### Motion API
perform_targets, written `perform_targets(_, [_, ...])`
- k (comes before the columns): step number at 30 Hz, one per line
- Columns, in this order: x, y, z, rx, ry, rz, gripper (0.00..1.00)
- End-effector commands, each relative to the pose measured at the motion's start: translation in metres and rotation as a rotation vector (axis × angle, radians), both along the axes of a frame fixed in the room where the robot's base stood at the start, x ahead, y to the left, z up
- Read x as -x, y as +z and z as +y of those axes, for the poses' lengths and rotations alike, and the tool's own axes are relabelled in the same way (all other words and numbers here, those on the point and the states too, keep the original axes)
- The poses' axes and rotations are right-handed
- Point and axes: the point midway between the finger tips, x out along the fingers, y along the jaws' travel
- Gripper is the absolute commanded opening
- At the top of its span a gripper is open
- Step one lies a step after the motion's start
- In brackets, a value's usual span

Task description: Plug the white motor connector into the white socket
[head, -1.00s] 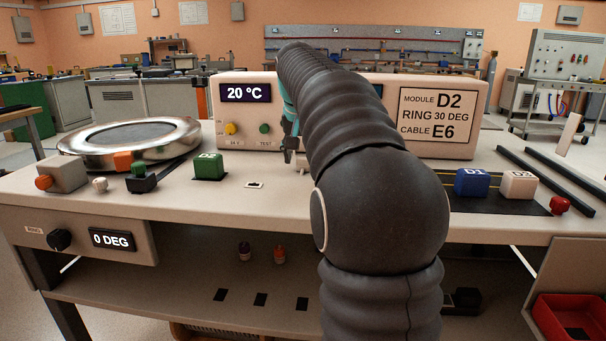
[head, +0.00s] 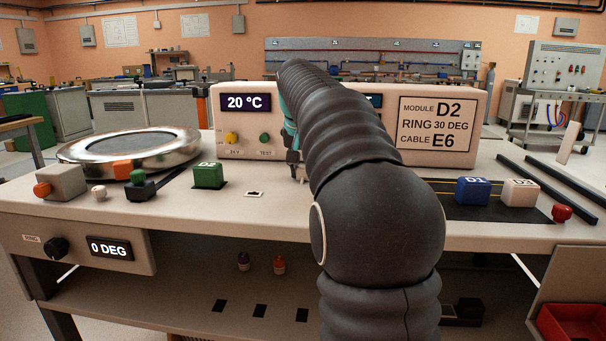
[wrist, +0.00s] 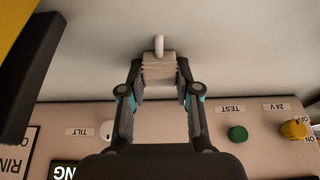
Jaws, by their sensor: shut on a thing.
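My gripper (wrist: 160,95) is shut on a white ribbed block, which looks like the white motor connector (wrist: 158,68), in the wrist view. A short white rounded stub (wrist: 159,45) sticks out beyond it over the pale bench top. In the head view my arm hides most of the gripper; its dark fingers (head: 293,164) show at the arm's left, in front of the cream control box (head: 330,154). A small white plate with a dark slot (head: 254,194) lies on the bench to their left; I cannot tell whether it is the white socket.
A green D3-like block (head: 207,176) and a silver ring (head: 130,150) stand to the left. A blue D1 block (head: 473,191) and a white block (head: 520,193) stand to the right. The box's green TEST button (wrist: 238,133) is near my gripper.

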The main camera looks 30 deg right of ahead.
Motion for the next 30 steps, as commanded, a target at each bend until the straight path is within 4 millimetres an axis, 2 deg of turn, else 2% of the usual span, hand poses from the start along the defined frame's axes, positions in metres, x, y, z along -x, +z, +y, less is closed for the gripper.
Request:
perform_targets(13, [0.000,0.018,0.000,-0.001,0.000,0.001,0.00])
perform_targets(17, [0.000,0.018,0.000,0.000,0.000,0.000,0.00])
perform_targets(30, [0.000,0.054,0.000,0.000,0.000,0.000,0.00])
